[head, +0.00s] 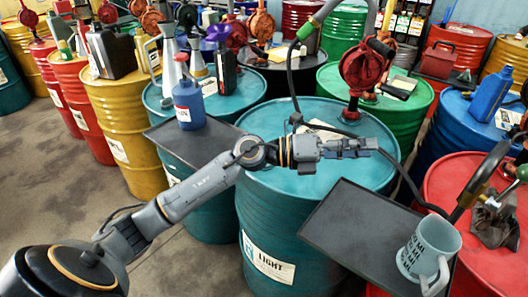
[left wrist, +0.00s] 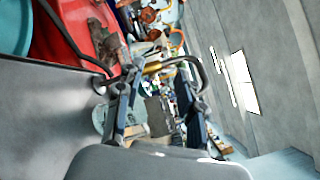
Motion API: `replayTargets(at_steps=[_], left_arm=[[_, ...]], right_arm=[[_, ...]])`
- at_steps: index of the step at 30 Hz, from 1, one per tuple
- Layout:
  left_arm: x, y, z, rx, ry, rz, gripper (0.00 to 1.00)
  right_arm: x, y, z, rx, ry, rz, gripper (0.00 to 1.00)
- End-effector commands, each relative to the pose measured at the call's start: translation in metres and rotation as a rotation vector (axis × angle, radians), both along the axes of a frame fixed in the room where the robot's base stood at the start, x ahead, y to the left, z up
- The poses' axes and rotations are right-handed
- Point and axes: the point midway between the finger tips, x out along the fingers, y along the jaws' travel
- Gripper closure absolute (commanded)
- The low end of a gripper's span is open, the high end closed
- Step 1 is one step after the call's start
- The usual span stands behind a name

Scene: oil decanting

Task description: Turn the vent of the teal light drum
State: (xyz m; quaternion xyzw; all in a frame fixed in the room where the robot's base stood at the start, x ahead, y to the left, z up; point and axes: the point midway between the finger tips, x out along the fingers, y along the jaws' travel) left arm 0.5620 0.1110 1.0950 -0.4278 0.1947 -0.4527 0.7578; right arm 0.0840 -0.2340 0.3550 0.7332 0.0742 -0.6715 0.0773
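The teal light drum (head: 290,228) stands in the middle of the head view, with a white LIGHT label (head: 268,263) on its side. My left gripper (head: 372,147) is above the right part of its lid and points right. The gripper and wrist cover part of the lid, and I cannot clearly make out the vent. In the left wrist view the two fingers of my left gripper (left wrist: 158,88) are apart, with nothing held between them. My right gripper is in neither view.
A red hand pump (head: 365,68) rises at the drum's back, with a dark hose. A black tray (head: 340,222) in front holds a grey-blue mug (head: 427,252). A red drum (head: 460,180) at right carries a crumpled rag (head: 493,222). A blue bottle (head: 188,103) stands left.

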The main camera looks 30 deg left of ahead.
Motion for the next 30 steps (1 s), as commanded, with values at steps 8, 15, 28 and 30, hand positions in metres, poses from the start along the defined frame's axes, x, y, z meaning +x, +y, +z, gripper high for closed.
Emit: replayTargets(at_steps=[8, 15, 28, 30], left_arm=[[0.022, 0.117, -0.051, 0.89, 0.029, -0.079, 0.62], [0.012, 0.251, -0.043, 1.323, 0.27, 0.014, 0.62], [0.016, 0.277, -0.073, 1.401, 0.352, 0.036, 0.62], [0.022, 0.275, -0.087, 1.4, 0.353, 0.036, 0.62]], right_arm=[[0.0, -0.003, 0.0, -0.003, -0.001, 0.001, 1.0], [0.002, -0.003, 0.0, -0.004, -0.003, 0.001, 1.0], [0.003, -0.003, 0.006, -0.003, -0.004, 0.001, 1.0], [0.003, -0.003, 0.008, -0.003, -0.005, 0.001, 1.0]])
